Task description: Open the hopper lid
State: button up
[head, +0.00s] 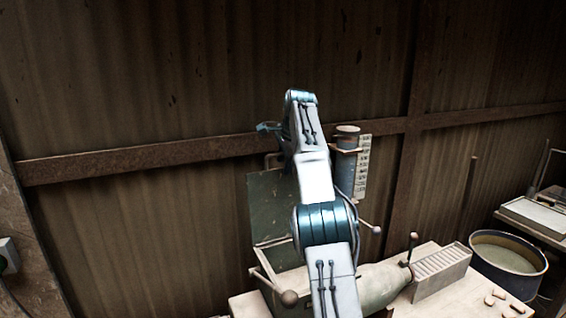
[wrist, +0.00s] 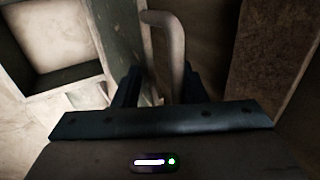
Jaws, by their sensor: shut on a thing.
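The hopper lid (head: 268,205), a dark green panel, stands steeply raised at the back of the hopper (head: 272,243) in the head view. The pale hopper mouth is uncovered below it, and my arm hides its right part. In the wrist view the lid (wrist: 122,38) is seen nearly edge-on, with the open hopper box (wrist: 88,78) to its left. A bent, pale lid handle (wrist: 165,22) comes off the lid and passes between my gripper's fingers (wrist: 160,75). My gripper is shut on this handle. In the head view my arm mostly hides the fingers.
A blue cylinder (head: 346,170) with a marked scale (head: 363,165) stands right of my arm. Levers with round knobs rise from the press around the hopper. A round tub (head: 508,262) and a side table (head: 540,215) stand at the right. A corrugated wall is close behind.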

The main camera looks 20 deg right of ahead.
jog(key=shift+d+r, duration=0.15)
jog(key=shift+r, duration=0.05)
dwell(0.3)
jog(key=shift+s+r, duration=0.2)
jog(key=shift+r, duration=0.25)
jog(key=s+d+r+b, duration=0.1)
jog(key=s+b, duration=1)
jog(key=s, duration=0.2)
jog(key=shift+d+r+b, duration=0.2)
jog(key=shift+r+b, duration=0.1)
jog(key=shift+b, duration=0.1)
jog(key=shift+r, duration=0.1)
